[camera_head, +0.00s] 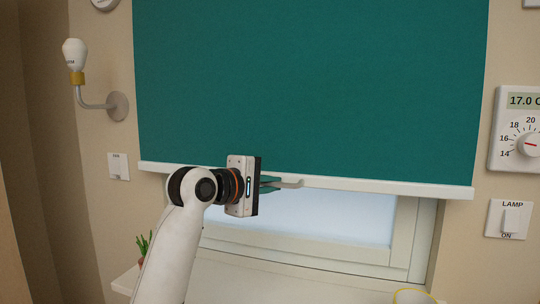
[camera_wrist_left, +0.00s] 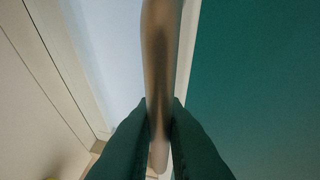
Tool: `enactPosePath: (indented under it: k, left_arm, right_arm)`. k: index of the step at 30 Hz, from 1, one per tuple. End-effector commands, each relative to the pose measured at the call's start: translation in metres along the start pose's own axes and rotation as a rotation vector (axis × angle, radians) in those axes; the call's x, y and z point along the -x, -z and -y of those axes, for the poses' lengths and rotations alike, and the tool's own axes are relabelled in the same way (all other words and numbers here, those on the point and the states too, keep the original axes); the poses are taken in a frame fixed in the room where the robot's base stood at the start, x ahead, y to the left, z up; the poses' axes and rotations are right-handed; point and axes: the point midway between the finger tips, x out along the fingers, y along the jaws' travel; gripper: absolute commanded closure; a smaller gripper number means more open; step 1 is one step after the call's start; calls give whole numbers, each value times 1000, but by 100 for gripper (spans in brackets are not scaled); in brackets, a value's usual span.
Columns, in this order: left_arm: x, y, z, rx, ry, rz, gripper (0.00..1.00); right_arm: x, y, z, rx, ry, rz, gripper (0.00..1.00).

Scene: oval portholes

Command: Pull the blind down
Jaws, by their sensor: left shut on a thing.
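The teal blind (camera_head: 310,80) hangs over the window and covers most of it. Its pale bottom bar (camera_head: 390,187) is a little above the lower window frame. My left gripper (camera_head: 270,184) is at the bar, left of its middle, shut on a pale pull handle (camera_head: 292,183). In the left wrist view the two dark fingers (camera_wrist_left: 160,130) close on both sides of the handle (camera_wrist_left: 158,60), and the teal blind (camera_wrist_left: 260,80) fills the right side. My right gripper is in neither view.
Below the bar shows a strip of bright glass (camera_head: 310,215) and the white window frame (camera_head: 405,235). A wall lamp (camera_head: 75,55) and a switch (camera_head: 118,167) are left. A thermostat (camera_head: 518,130) and lamp switch (camera_head: 509,219) are right. A plant (camera_head: 143,246) stands low left.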

Motion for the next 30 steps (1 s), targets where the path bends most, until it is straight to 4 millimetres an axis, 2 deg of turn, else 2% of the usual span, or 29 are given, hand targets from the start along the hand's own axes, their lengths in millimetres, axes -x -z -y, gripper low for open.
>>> enactPosePath:
  k: [1, 3, 9, 15, 21, 30]
  left_arm:
    - [-6, -2, -28, 5, -8, -2, 100]
    - [-10, -4, -52, 5, -7, -1, 100]
    - [-22, -9, -115, 5, -8, -1, 100]
    - [-31, -13, -164, 4, -7, 0, 100]
    - [-37, -16, -195, 3, -6, 1, 100]
    - [-40, -18, -209, 2, -7, 1, 100]
  right_arm:
    - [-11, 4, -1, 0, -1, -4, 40]
    - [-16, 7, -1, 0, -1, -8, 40]
    - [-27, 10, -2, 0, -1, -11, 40]
    - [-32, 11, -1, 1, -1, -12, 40]
    - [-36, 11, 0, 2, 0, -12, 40]
    - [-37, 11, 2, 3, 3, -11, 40]
